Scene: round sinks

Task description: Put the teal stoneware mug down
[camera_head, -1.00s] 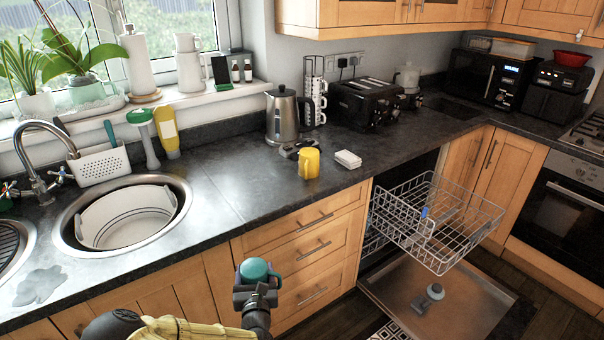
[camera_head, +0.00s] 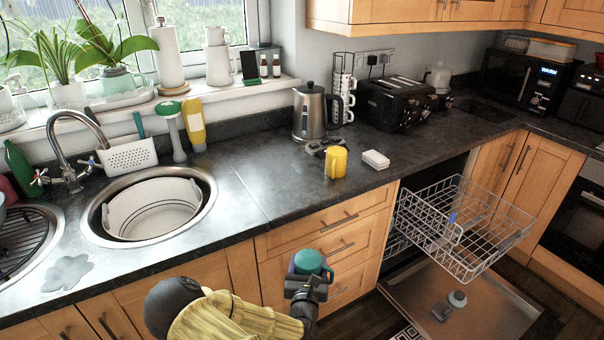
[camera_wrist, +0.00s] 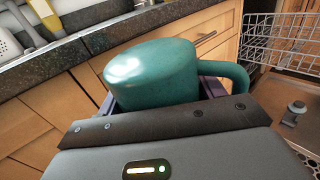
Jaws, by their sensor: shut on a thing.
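The teal stoneware mug (camera_head: 308,262) is in my gripper (camera_head: 307,283), in front of the wooden drawers and below the level of the counter top. In the wrist view the mug (camera_wrist: 155,75) fills the middle, its handle to the right. My gripper (camera_wrist: 160,100) is shut on it; the fingers are mostly hidden behind the mug and the gripper body. The dark counter top (camera_head: 270,185) lies beyond and above the mug, and the mug is apart from it.
A yellow mug (camera_head: 336,162), a white block (camera_head: 375,159) and a kettle (camera_head: 310,112) stand on the counter. A round sink (camera_head: 209,215) holding a white basin is at left. The dishwasher's wire rack (camera_head: 470,240) is pulled out at right. The counter between sink and yellow mug is clear.

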